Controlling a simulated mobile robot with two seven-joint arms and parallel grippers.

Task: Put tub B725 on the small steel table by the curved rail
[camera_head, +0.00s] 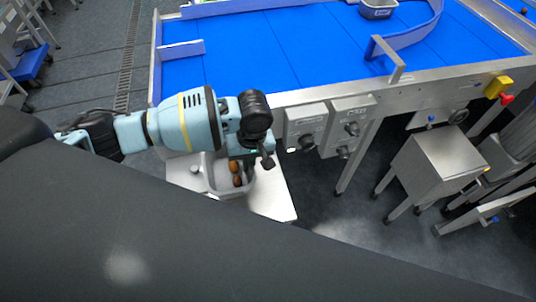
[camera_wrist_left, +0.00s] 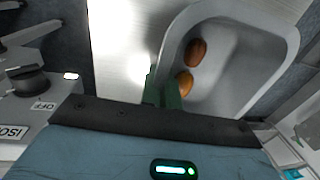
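A pale grey tub (camera_head: 220,179) with a few brown dates (camera_head: 236,174) is at a steel table (camera_head: 277,196) below the belt frame. Its label is not readable, so I cannot tell whether it is B725. My left gripper (camera_head: 254,161) points down at the tub's right side. In the left wrist view, its green fingers (camera_wrist_left: 162,88) are close together, with the rim of the tub (camera_wrist_left: 281,45) between them. I cannot tell whether the tub touches the table. A small steel table (camera_head: 441,153) stands at the right. My right gripper is not in view.
A blue conveyor (camera_head: 270,45) with a curved rail (camera_head: 424,32) fills the back. Another grey tub (camera_head: 378,9) sits on it. Control boxes (camera_head: 328,125) hang from its front edge near my gripper. Open floor (camera_head: 340,215) lies between the two steel tables.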

